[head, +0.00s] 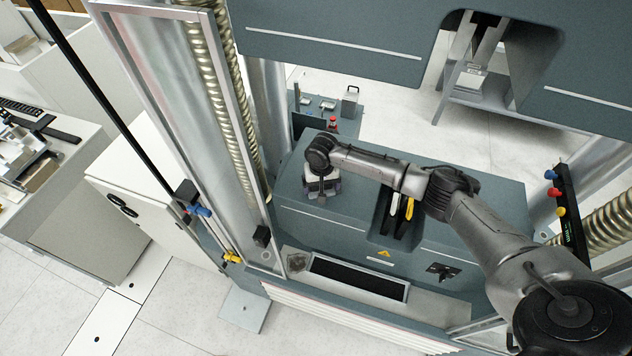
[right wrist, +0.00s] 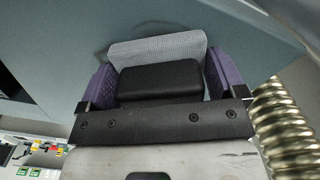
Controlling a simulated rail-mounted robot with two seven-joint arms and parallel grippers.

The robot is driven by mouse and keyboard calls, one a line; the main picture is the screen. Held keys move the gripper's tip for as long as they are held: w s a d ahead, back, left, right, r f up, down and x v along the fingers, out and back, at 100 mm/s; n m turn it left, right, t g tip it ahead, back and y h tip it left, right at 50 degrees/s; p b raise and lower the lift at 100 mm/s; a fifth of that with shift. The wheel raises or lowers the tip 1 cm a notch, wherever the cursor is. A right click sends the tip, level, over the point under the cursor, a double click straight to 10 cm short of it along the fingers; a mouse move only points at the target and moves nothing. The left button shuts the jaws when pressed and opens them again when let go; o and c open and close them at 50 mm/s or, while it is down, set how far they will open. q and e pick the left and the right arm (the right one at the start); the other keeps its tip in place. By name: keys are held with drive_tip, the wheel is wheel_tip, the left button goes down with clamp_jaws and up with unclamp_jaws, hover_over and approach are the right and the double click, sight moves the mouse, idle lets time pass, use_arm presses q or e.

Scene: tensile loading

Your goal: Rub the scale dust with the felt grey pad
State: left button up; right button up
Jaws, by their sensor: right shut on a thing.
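My right gripper (head: 322,188) is over the left part of the blue-grey machine base, seen from above and partly covered by its own wrist. In the right wrist view its purple fingers (right wrist: 160,85) are shut on the sides of a black block with a light grey textured pad (right wrist: 160,48) behind it. Whether the pad touches the surface beyond, I cannot tell. A dark speckled patch (head: 297,262), which looks like the scale dust, lies on the pale front ledge, left of the black slot. The gripper is behind and above this patch, apart from it. My left gripper is not in view.
Screw columns (head: 215,90) stand at the left and right of the machine base (head: 330,215). The blue-grey crosshead (head: 340,40) spans above. A black slot (head: 357,277) lies in the front ledge. Yellow and black handles (head: 408,208) stand in the base's central recess, beneath my right arm.

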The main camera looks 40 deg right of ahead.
sight(341, 195)
drive_tip(key=shift+s+d, duration=0.4)
drive_tip(key=shift+s, duration=0.3)
drive_tip(key=shift+s+d, duration=0.35)
drive_tip(key=shift+s, duration=0.35)
drive_tip(key=shift+s+d, duration=0.35)
drive_tip(key=shift+s, duration=0.4)
drive_tip(key=shift+s+d, duration=0.35)
drive_tip(key=shift+s, duration=0.35)
drive_tip(key=shift+d, duration=0.15)
